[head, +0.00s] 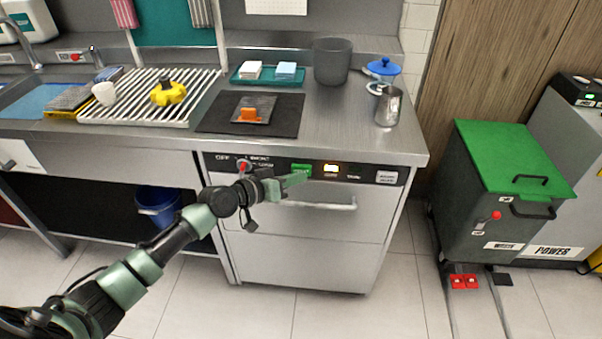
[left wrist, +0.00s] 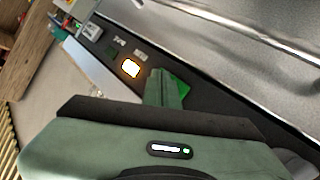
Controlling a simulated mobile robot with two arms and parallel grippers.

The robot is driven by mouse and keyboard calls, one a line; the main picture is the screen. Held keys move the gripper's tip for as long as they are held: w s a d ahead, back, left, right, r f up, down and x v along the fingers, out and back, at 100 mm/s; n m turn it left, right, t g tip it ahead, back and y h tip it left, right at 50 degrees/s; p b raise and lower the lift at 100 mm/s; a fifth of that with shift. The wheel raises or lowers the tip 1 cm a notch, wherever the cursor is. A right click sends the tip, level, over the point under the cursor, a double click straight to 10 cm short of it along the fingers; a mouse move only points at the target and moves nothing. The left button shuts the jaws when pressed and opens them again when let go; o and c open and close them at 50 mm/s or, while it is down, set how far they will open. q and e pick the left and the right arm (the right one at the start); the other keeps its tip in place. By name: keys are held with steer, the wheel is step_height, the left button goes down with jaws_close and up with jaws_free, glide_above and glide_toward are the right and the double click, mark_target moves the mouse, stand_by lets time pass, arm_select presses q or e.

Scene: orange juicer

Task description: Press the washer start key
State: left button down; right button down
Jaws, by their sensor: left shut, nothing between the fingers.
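The washer (head: 300,260) is a steel front-loading unit under the counter, with a dark control panel along its top. The green start key (head: 301,167) is on that panel, left of a glowing yellow-white lamp (head: 331,169). My left gripper (head: 296,180) is shut and empty, with its tip at the green key's lower edge. In the left wrist view the green key (left wrist: 180,90) shows partly behind my left fingers (left wrist: 163,88), and the lamp (left wrist: 131,68) glows beside it. I cannot tell whether the tip touches the key. My right gripper is not in view.
A red-topped knob (head: 243,166) is on the panel's left, and a bar handle (head: 320,206) crosses the door below. The counter above holds a black mat (head: 205,126), a grey bin (head: 331,62) and a metal pitcher (head: 388,106). A green-lidded bin (head: 480,200) stands right, beyond free floor.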

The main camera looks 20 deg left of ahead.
arm_select(q)
steer(key=shift+w, duration=0.15)
steer(key=shift+s+r, duration=0.1)
steer(key=shift+s, duration=0.1)
steer(key=shift+s+d+p, duration=0.15)
steer(key=shift+s+p, duration=0.35)
steer(key=shift+s, duration=0.25)
steer(key=s+p, duration=0.1)
steer(key=s, duration=0.1)
steer(key=s+d+p, duration=0.1)
steer(key=s+p, duration=0.1)
steer(key=s, duration=0.1)
steer(key=shift+d, duration=0.1)
steer(key=shift+w, duration=0.1)
stand_by(0.8)
